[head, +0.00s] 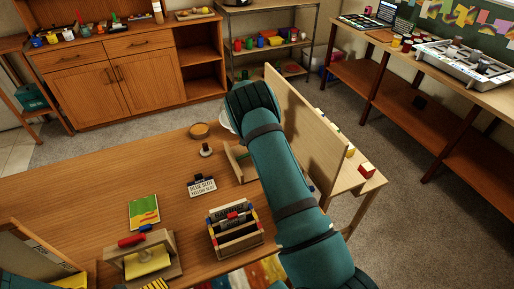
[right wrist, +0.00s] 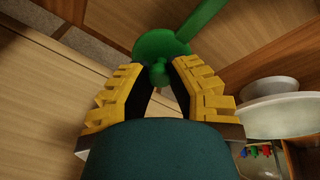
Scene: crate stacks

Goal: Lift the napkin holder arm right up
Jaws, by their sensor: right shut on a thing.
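In the right wrist view, my right gripper (right wrist: 160,80) is shut on a green rounded knob (right wrist: 158,73). Beyond the knob are a green disc (right wrist: 160,42) and a green rod (right wrist: 205,18) running to the upper right. I cannot tell for sure whether these belong to a napkin holder. In the head view, my right arm hides the gripper and most of what it holds. A wooden stand with a yellow block and a red bar (head: 132,240) sits at the table's front left; I cannot tell whether it is the napkin holder. My left gripper cannot be made out.
The wooden table (head: 80,185) holds a small bowl (head: 199,130), a labelled sign (head: 202,187), a green-yellow booklet (head: 144,211) and a wooden caddy (head: 236,240). An upright wooden panel (head: 310,125) stands right of my arm. The table's left part is clear.

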